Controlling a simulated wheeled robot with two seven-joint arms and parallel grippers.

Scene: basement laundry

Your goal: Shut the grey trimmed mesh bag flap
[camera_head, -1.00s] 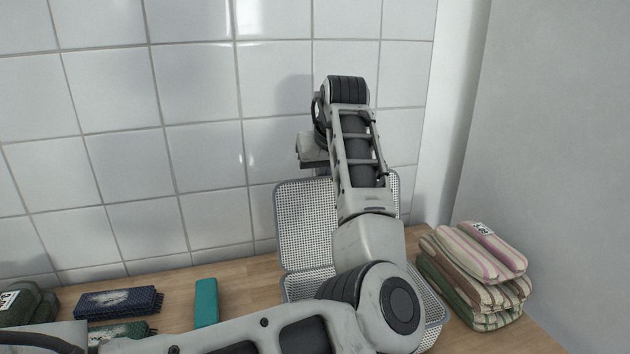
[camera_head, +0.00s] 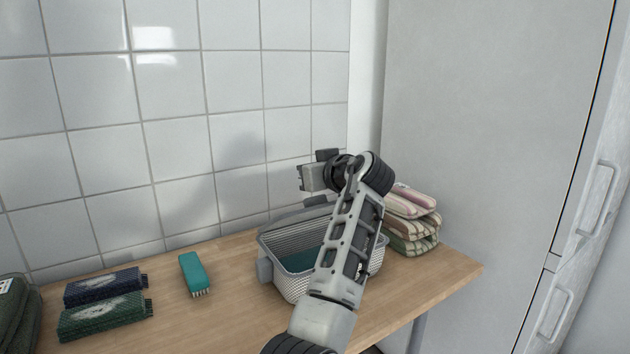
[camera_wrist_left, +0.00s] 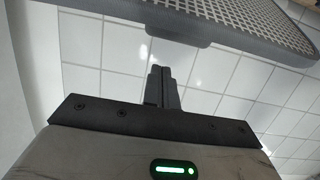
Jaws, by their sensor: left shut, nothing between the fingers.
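The mesh bag (camera_head: 283,276) is a pale mesh basket with grey trim, standing on the wooden worktop, with teal contents in it. Its grey-trimmed flap (camera_head: 290,217) shows nearly edge-on at the back rim, tilted and not down on the opening. In the left wrist view the mesh flap (camera_wrist_left: 250,20) crosses the top, with a grey tab on its edge. My left gripper (camera_head: 302,178) is above the flap at the back of the bag; its fingers (camera_wrist_left: 161,86) are shut and empty, apart from the flap's edge. My forearm hides the bag's right part. My right gripper is not in view.
A teal brush (camera_head: 194,273) lies left of the bag. Striped folded cloths (camera_head: 410,220) are stacked close right of the bag. A tiled wall stands behind. The worktop's front right is clear.

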